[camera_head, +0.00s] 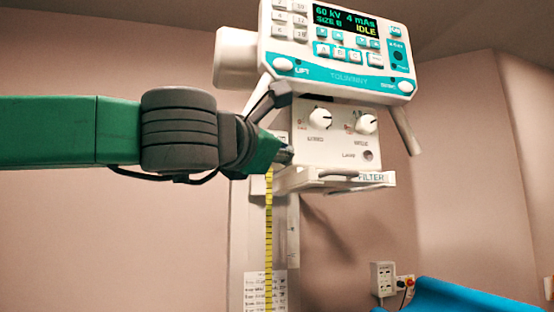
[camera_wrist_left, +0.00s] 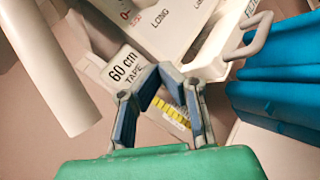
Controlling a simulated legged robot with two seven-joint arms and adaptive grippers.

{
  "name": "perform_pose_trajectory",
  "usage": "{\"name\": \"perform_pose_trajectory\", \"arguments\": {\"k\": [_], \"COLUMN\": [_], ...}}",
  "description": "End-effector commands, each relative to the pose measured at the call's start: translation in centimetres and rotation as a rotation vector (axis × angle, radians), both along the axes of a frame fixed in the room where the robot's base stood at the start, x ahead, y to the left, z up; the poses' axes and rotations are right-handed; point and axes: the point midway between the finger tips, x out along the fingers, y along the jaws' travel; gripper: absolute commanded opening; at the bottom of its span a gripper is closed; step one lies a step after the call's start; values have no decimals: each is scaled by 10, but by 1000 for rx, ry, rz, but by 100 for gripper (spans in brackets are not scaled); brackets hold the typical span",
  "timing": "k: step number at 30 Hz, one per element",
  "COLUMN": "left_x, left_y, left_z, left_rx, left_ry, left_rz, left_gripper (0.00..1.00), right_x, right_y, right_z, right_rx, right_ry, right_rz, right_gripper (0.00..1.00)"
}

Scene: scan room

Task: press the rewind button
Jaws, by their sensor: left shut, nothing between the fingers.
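The white X-ray head has a control panel (camera_head: 335,62) at the top, with a green display reading IDLE and several teal buttons. Below it is a white box (camera_head: 340,130) with two knobs and a small dark round spot. I cannot make out any button labelled rewind. A yellow tape (camera_head: 268,240) hangs below the head. In the left wrist view a white part marked "60 cm TAPE" (camera_wrist_left: 122,70) lies just beyond the fingers. My left gripper (camera_head: 287,156) is at the lower left edge of the knob box. It is shut and empty, with its fingertips together (camera_wrist_left: 160,72). My right gripper is not in view.
A filter tray (camera_head: 376,178) with a handle sticks out under the knob box. A white handle (camera_head: 406,132) slopes down at its right. A blue padded surface (camera_head: 460,298) is at the lower right, near a wall outlet box (camera_head: 382,278). The space right of the head is clear.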

Motion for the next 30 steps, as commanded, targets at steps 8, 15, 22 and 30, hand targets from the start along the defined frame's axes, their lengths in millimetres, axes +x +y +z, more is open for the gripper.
{"name": "perform_pose_trajectory", "arguments": {"k": [8,15,22,30], "left_x": [-1,-17,-38,-47], "left_y": [-1,-6,-13,-16], "left_z": [0,0,-1,0], "left_rx": [0,1,1,0], "left_ry": [0,-3,-2,0], "left_rz": [-1,-2,-1,-1], "left_gripper": [0,0,0,0], "right_x": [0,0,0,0], "right_y": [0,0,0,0], "right_z": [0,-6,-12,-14], "right_rx": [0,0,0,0], "right_ry": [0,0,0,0], "right_rz": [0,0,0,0], "right_gripper": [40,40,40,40]}}
